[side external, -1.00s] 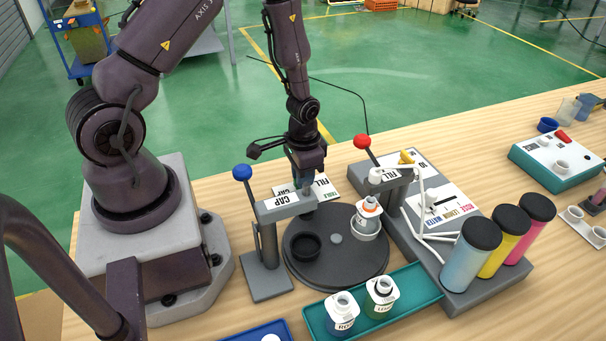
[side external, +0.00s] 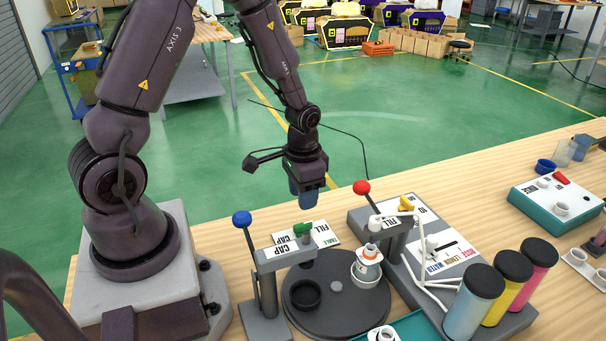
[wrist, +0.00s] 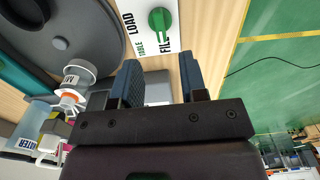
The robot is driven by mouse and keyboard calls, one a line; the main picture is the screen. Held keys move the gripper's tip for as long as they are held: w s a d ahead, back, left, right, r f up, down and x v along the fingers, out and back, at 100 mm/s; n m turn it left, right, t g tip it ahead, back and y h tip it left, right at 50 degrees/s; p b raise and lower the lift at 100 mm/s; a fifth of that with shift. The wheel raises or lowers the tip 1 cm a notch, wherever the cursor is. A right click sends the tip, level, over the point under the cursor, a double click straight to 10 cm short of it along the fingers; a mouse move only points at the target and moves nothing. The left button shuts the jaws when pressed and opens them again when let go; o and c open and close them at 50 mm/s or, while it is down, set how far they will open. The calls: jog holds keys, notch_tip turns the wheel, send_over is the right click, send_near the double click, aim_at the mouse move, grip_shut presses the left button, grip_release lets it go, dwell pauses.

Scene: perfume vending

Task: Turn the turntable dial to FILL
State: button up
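The green dial (side external: 302,231) sits on the white TABLE plate (side external: 326,236) behind the turntable. In the wrist view the dial (wrist: 160,20) is near the top, and its ridge appears to point toward the FILL word. LOAD is printed to the left of it. My gripper (side external: 304,195) is raised above and behind the dial, apart from it. In the wrist view its blue fingers (wrist: 161,82) stand apart with nothing between them. The dark turntable (side external: 334,312) carries an orange-necked bottle (side external: 369,262) at its right side, close to the filling stand.
The CAP stand (side external: 268,262) with a blue-knobbed lever is left of the turntable. The FILL stand (side external: 391,222) with a red-knobbed lever is right of it. Several colored cylinders (side external: 473,300) stand at the right. A teal tray (side external: 420,325) is in front.

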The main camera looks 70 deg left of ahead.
notch_tip(320, 180, up, 5)
dwell(0.5)
jog(key=s+d+r+t, duration=0.2)
jog(key=s+d+r, duration=0.1)
jog(key=r, duration=0.3)
jog(key=s+d+r+t, duration=0.1)
jog(key=s+d+r, duration=0.2)
jog(key=r, duration=0.4)
jog(key=s+d+r+t, duration=0.2)
jog(key=s+d+r, duration=0.1)
jog(key=s+r, duration=0.2)
notch_tip(320, 180, up, 2)
jog(key=shift+d+r+t, duration=0.1)
jog(key=shift+d+t, duration=0.15)
jog(key=shift+t, duration=0.05)
